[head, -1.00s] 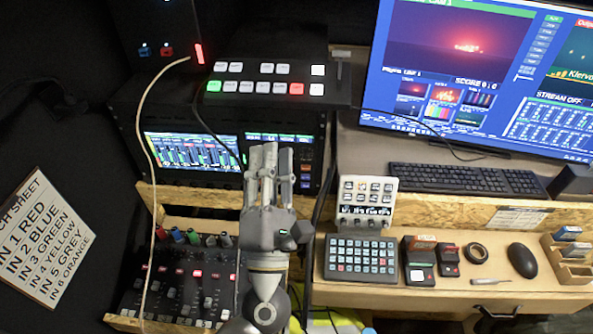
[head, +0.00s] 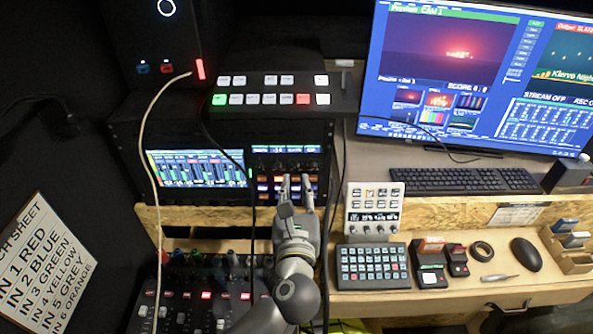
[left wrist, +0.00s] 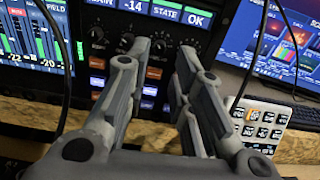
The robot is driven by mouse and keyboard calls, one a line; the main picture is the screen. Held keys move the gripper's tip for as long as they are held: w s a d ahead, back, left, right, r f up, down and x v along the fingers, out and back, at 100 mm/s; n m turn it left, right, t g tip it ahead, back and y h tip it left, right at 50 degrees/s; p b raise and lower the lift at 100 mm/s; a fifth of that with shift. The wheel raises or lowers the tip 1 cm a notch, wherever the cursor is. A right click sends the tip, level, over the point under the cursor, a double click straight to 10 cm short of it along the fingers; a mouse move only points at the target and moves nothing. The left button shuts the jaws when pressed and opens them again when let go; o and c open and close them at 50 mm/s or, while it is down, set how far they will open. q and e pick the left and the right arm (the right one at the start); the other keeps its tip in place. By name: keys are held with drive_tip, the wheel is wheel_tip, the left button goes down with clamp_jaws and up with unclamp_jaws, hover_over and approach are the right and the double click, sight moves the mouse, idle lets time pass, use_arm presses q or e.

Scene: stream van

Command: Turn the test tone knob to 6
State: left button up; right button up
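The rack panel (head: 262,188) with small screens, a row of dark round knobs and lit buttons stands at the middle of the head view. In the left wrist view a black knob (left wrist: 97,38) shows left of my fingers. Another knob (left wrist: 160,46) shows between the fingertips, farther off. The knob labels are too small to read, so I cannot tell which is the test tone knob or its setting. My left gripper (head: 295,181) is in front of this panel, fingers pointing at it, apart and empty. It also shows in the left wrist view (left wrist: 162,60). My right gripper is out of view.
A black cable (head: 252,215) hangs in front of the panel, left of my gripper. A pale cable (head: 146,150) hangs farther left. A switcher (head: 270,98) sits on the rack. A white control panel (head: 374,212) stands close right.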

sight(296, 168)
use_arm(q)
drive_tip(key=shift+w+p, duration=0.45)
drive_tip(key=shift+w, duration=2.1)
drive_tip(key=shift+c, duration=0.5)
clamp_jaws()
